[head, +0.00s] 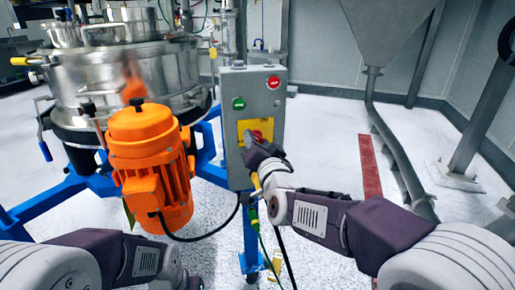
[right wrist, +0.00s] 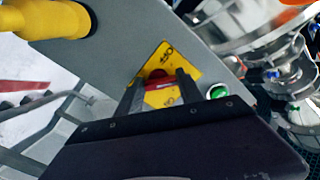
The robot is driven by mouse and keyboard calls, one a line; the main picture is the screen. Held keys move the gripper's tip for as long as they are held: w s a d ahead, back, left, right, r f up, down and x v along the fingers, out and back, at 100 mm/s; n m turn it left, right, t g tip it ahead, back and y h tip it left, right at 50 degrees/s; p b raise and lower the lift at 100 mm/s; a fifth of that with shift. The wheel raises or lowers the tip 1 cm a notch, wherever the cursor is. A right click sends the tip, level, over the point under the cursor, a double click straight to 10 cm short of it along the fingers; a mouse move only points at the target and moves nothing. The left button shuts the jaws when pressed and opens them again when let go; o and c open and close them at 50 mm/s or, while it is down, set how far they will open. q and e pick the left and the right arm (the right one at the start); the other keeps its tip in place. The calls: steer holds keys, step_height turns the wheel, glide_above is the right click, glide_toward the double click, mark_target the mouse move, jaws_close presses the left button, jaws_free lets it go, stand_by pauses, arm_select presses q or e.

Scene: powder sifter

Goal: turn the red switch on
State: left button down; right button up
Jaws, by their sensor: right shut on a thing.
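The red switch (head: 257,134) sits on a yellow plate (head: 246,127) on the front of a grey control box (head: 234,150). In the head view my right gripper (head: 254,146) is at the switch and partly covers it. In the right wrist view my right gripper (right wrist: 158,88) has its two fingers on either side of the red switch (right wrist: 156,82), shut on it, in front of the yellow plate (right wrist: 166,58). My left arm shows at the lower left of the head view, but its gripper is not seen.
A red button (head: 273,82) and a green button (head: 238,103) are above the switch. An orange motor (head: 150,150) and a steel sifter (head: 130,75) on a blue frame stand left of the box. A hopper (head: 385,30) stands at the right.

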steer(key=shift+r+m+b, duration=0.15)
steer(key=shift+m+b, duration=3.1)
steer(key=shift+m, duration=1.85)
steer(key=o, duration=1.4)
